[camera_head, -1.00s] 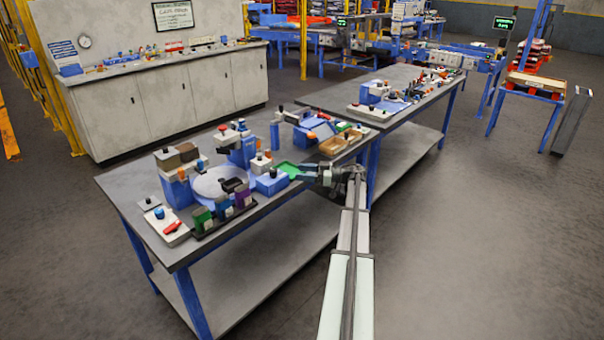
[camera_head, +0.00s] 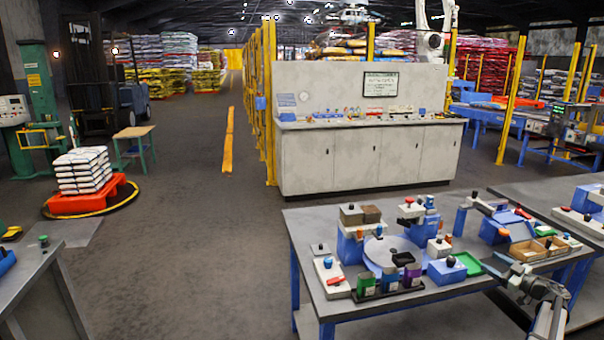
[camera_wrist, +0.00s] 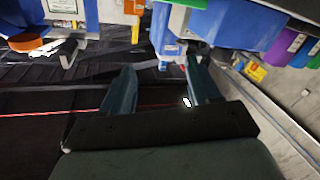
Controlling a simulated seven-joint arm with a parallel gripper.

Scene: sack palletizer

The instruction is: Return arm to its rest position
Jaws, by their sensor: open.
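My gripper (camera_head: 520,280) is at the near right edge of the grey worktable, beside the green tray (camera_head: 468,264). In the wrist view its two blue-grey fingers (camera_wrist: 163,88) stand apart with nothing between them. My arm comes in from the bottom right of the head view. The worktable (camera_head: 345,222) carries a blue device with a round grey plate (camera_head: 385,262) and a row of small coloured boxes (camera_head: 388,282). In the wrist view, blue parts and a purple box (camera_wrist: 282,48) show above the fingers.
A wooden compartment tray (camera_head: 530,250) lies on the table close to my gripper. A second table (camera_head: 545,192) stands to the right. A control cabinet (camera_head: 345,160) stands behind. A sack stack (camera_head: 83,170) on a red pallet is at the left. The floor between is clear.

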